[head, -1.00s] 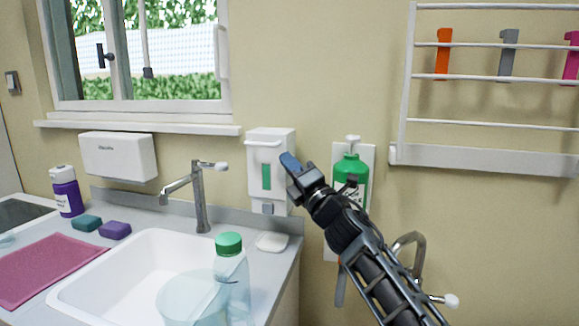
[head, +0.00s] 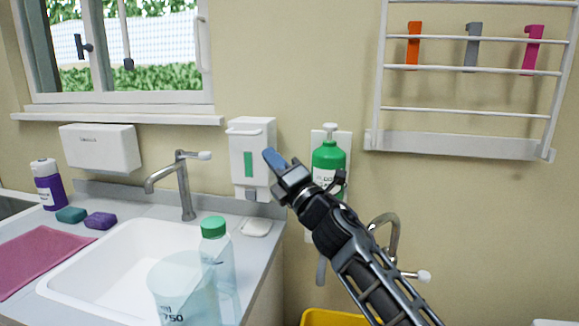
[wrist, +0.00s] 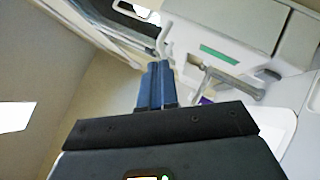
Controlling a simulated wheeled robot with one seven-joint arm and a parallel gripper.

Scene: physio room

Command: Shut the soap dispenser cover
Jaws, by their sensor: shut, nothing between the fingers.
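The white soap dispenser (head: 238,160) hangs on the wall right of the sink tap, with a green strip on its front and a bar across its upper front. I cannot tell from here how far its cover stands open. My gripper (head: 273,160), with blue fingertips, is shut and empty. In the head view it overlaps the dispenser's right edge; contact cannot be made out. In the wrist view the shut fingers (wrist: 156,75) point up towards the white dispenser with its green strip (wrist: 219,54), seen tilted.
A green pump bottle (head: 326,158) hangs on the wall just right of my gripper. Below are the tap (head: 184,185), a soap dish (head: 256,228), a green-capped bottle (head: 218,255) and a clear jug (head: 180,285). A rack (head: 455,140) hangs at upper right.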

